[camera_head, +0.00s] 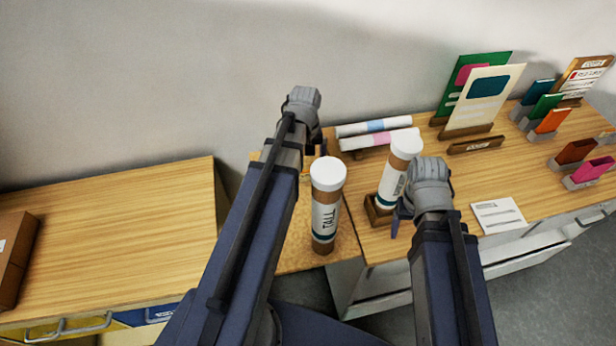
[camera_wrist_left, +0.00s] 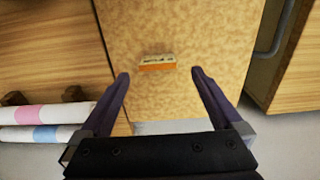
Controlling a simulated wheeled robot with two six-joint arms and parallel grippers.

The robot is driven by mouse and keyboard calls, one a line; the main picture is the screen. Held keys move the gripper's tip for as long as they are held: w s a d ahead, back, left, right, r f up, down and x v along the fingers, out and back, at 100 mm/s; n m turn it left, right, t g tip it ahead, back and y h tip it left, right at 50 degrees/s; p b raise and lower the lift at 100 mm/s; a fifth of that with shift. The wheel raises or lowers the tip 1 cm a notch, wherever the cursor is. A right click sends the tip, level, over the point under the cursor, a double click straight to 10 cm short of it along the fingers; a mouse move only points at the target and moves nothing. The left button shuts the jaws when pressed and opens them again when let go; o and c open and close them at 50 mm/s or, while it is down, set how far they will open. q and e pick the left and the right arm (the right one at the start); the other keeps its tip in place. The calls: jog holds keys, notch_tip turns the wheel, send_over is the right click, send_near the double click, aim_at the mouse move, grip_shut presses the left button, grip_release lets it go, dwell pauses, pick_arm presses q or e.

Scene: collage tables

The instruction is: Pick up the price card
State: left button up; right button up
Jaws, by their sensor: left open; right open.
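A small card with a pale, lettered top and an orange front (camera_wrist_left: 157,64), which looks like the price card, lies on a speckled tan surface (camera_wrist_left: 180,105). In the left wrist view my left gripper (camera_wrist_left: 160,75) is open, with a fingertip to either side of the card and apart from it. In the head view my left gripper (camera_head: 313,152) is mostly hidden by its own wrist, and the card is not clearly visible there. My right gripper (camera_head: 399,216) is open beside a brown tube (camera_head: 396,172) with a white cap; its wrist hides most of the fingers.
Another capped tube (camera_head: 326,205) marked TALL stands on the tan surface, right of my left arm. Two rolls (camera_head: 376,132) lie on a rack behind. Standing cards (camera_head: 482,100), small holders (camera_head: 575,155) and a white sheet (camera_head: 498,215) occupy the right table. The left table (camera_head: 130,235) is mostly clear.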

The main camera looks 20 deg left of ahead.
aim_at(308, 172)
pick_arm(q)
jog(key=f+b, duration=0.5)
jog(key=shift+d+f, duration=0.1)
jog(key=shift+d, duration=0.1)
pick_arm(e)
notch_tip(308, 172, down, 5)
jog(key=shift+f, duration=0.15)
pick_arm(q)
jog(key=c, duration=1.3)
